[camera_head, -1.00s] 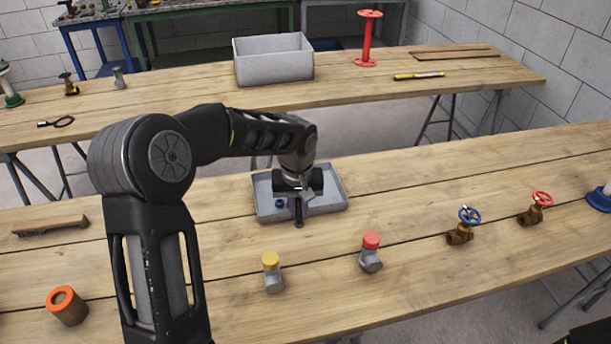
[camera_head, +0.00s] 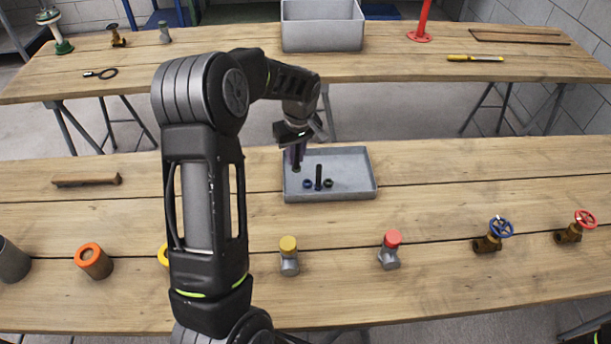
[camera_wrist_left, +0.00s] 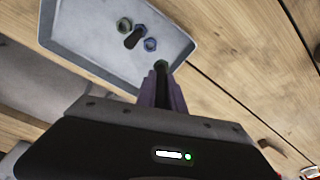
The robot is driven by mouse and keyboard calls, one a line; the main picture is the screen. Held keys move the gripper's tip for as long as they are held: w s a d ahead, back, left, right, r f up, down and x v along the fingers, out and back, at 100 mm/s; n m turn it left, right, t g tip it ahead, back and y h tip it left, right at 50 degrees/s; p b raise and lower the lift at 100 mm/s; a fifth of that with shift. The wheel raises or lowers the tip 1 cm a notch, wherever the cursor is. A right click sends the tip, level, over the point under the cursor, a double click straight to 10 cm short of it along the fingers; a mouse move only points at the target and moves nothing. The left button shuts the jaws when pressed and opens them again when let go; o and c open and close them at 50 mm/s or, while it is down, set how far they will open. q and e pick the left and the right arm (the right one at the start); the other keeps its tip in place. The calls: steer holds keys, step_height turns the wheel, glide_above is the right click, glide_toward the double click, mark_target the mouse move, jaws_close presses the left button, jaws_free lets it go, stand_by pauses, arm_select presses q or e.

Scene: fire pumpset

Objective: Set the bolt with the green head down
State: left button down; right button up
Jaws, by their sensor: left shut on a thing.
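My left gripper (camera_head: 296,152) is shut on a dark bolt with a green head (camera_wrist_left: 161,64). The green end also shows below the fingers in the head view (camera_head: 296,168). The gripper points down at the left part of the shallow grey tray (camera_head: 352,193). I cannot tell whether the bolt touches the tray floor. In the tray, right of the held bolt, are an upright dark bolt (camera_head: 318,175), a blue nut-like piece (camera_head: 307,184) and a dark green nut-like piece (camera_head: 328,183). My right gripper is not in view.
Yellow-capped (camera_head: 289,257) and red-capped (camera_head: 390,250) fittings stand in front of the tray, with valves (camera_head: 493,234) to the right. A wooden-handled brush-like thing (camera_head: 87,179) lies left. A grey bin (camera_head: 322,30) stands on the back table.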

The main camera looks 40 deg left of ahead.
mark_target(297, 167)
arm_select(q)
steer(key=shift+w+f, duration=0.1)
steer(key=shift+f, duration=0.85)
steer(key=shift+r, duration=0.1)
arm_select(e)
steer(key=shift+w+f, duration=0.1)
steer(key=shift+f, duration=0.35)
